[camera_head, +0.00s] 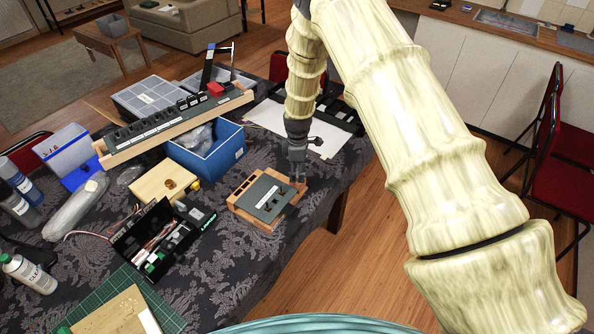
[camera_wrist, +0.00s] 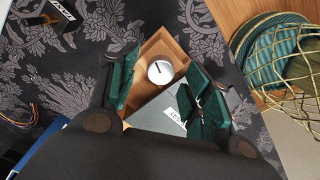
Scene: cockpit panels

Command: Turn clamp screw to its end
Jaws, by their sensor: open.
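The clamp screw (camera_wrist: 160,72) shows in the wrist view as a round pale knob with a short dark line on its face. It sits at one end of a small wooden box (camera_wrist: 140,92) with a grey labelled panel (camera_wrist: 156,117). My gripper (camera_wrist: 165,85) is open and empty, its green-padded fingers apart on either side of the knob, without visible contact. In the head view my gripper (camera_head: 298,173) points down at the far right corner of the wooden box (camera_head: 246,212) with its grey panel (camera_head: 264,198). The knob cannot be made out there.
A blue bin (camera_head: 208,160) and a long switch panel (camera_head: 175,122) stand behind the box. A pale wooden block (camera_head: 160,184) and an open black case (camera_head: 158,243) lie to its left. The table's right edge is close to the box.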

